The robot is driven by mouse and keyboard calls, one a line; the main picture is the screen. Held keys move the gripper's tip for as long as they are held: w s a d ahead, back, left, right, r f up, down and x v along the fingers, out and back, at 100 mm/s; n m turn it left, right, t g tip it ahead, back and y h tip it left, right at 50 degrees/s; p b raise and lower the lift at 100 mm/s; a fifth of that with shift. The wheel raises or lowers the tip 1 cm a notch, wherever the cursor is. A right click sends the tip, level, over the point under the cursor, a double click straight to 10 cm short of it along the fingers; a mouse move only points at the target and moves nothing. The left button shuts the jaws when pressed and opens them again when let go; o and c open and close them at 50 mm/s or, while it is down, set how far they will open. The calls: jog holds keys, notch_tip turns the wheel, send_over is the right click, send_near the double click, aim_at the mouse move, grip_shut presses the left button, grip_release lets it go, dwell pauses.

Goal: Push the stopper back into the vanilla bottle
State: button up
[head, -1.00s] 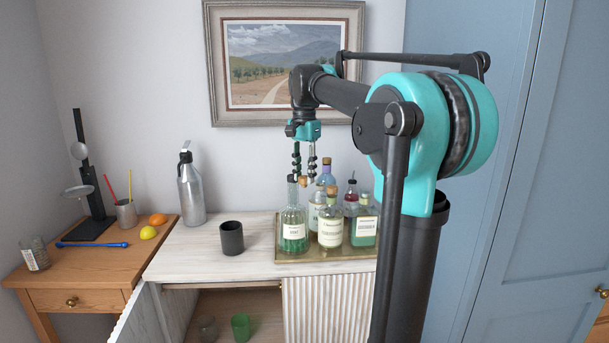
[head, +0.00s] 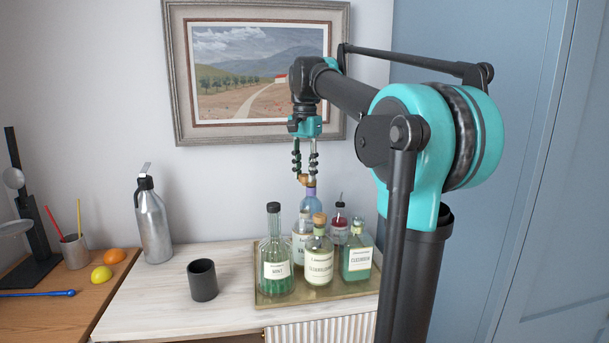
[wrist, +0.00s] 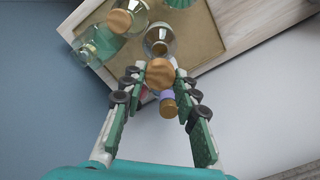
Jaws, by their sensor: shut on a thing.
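My gripper (head: 304,174) is shut on a cork stopper (wrist: 160,73), which shows between the fingertips in the wrist view. In the head view it hangs above the bottles at the back of the tray. A clear bottle (head: 299,250), its label partly hidden and seeming to start with "VA", stands there upright behind the front bottles. Just below and behind my fingertips is a purple-necked bottle (head: 309,201) with a cork top (wrist: 168,108). I cannot tell whether the label and this neck belong to one bottle. The held stopper is apart from the tray.
The brass tray (head: 330,291) also holds a mint bottle (head: 276,270), a corked pale bottle (head: 318,262), a green bottle (head: 357,256) and a red bottle (head: 338,230), closely spaced. A dark cup (head: 202,281) and a steel flask (head: 153,224) stand left. The framed picture (head: 258,70) is behind.

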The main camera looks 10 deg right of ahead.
jog(key=shift+f, duration=3.15)
jog(key=shift+f, duration=0.55)
dwell(0.5)
jog(key=o, duration=0.9)
jog(key=shift+c, duration=0.2)
jog(key=shift+o, duration=0.2)
jog(key=o, duration=0.4)
jog(key=shift+o, duration=0.2)
jog(key=shift+r, duration=0.1)
jog(key=shift+r, duration=3.4)
